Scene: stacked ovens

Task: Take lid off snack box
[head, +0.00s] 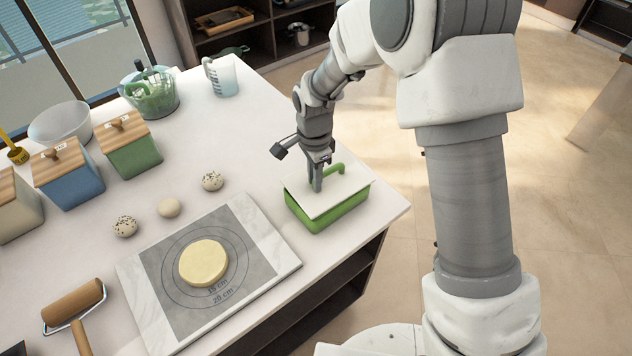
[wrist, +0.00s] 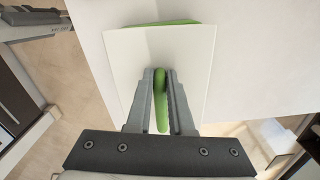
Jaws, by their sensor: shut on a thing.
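The snack box (head: 327,215) is a green container near the right corner of the white counter. Its flat white lid (head: 345,194) has a green handle; the lid sits tilted and turned out of line with the box. In the wrist view the white lid (wrist: 125,50) fills the middle, with a strip of green box (wrist: 185,22) past its far edge. My gripper (head: 317,188) is shut on the green handle (wrist: 160,100), which stands between the two fingers. Whether the lid still touches the box is hard to tell.
A marble board (head: 280,262) with a dough disc (head: 203,263) lies left of the box. The counter behind the box is clear.

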